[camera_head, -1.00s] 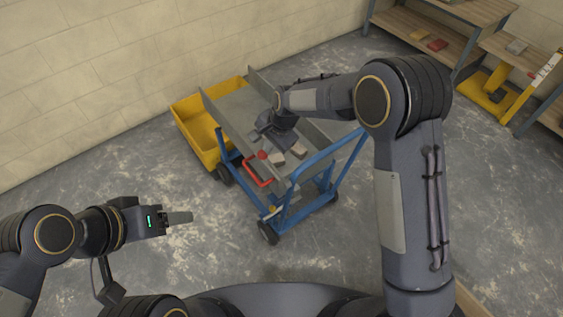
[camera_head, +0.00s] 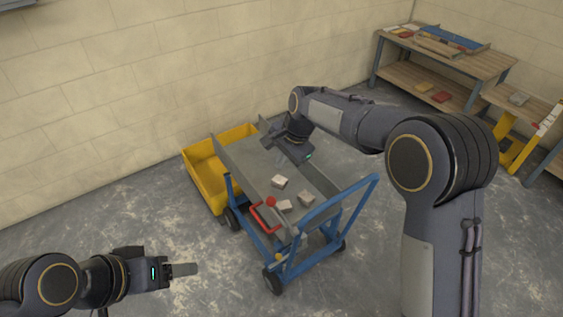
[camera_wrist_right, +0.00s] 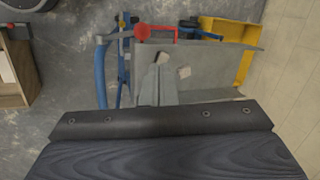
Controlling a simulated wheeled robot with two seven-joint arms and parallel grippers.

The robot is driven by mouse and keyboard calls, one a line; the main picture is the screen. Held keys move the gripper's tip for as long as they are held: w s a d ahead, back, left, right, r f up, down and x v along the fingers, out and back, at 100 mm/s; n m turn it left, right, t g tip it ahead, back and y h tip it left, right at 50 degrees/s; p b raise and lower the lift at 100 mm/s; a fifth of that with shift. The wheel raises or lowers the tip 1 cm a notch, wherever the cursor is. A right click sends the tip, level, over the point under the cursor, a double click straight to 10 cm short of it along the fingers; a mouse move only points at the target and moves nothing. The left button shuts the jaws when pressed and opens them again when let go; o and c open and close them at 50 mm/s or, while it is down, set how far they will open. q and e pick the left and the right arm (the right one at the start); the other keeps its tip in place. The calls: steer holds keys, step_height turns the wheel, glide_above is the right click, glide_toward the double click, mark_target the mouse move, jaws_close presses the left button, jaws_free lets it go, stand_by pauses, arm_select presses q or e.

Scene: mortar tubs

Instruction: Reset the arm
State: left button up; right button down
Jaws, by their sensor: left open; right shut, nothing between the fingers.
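My right arm reaches over the blue cart, and its gripper (camera_head: 308,160) is above the grey cart bed, clear of the blocks. In the right wrist view its fingers (camera_wrist_right: 156,84) are together with nothing between them, pointing down at the bed. My left gripper (camera_head: 184,269) is at the lower left over bare floor, empty and open, seen from the side so that its gap hardly shows.
Wooden shelves (camera_head: 440,75) stand at the back right.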

steer(key=s+d+r+n+t+y, duration=0.1)
steer(key=s+d+r, duration=0.4)
steer(key=s+d, duration=0.3)
steer(key=s+d+r+n+t+y, duration=0.15)
steer(key=s+d+r, duration=0.35)
steer(key=d, duration=0.5)
steer(key=s+d+f+n+h, duration=0.1)
steer(key=s+d+f+n, duration=0.1)
steer(key=s, duration=0.8)
steer(key=s+d+f+n+t+h, duration=0.1)
steer(key=s+d+f+n, duration=0.1)
steer(key=s, duration=0.8)
steer(key=shift+d+f, duration=0.25)
steer(key=shift+f, duration=0.4)
steer(key=shift+n, duration=0.25)
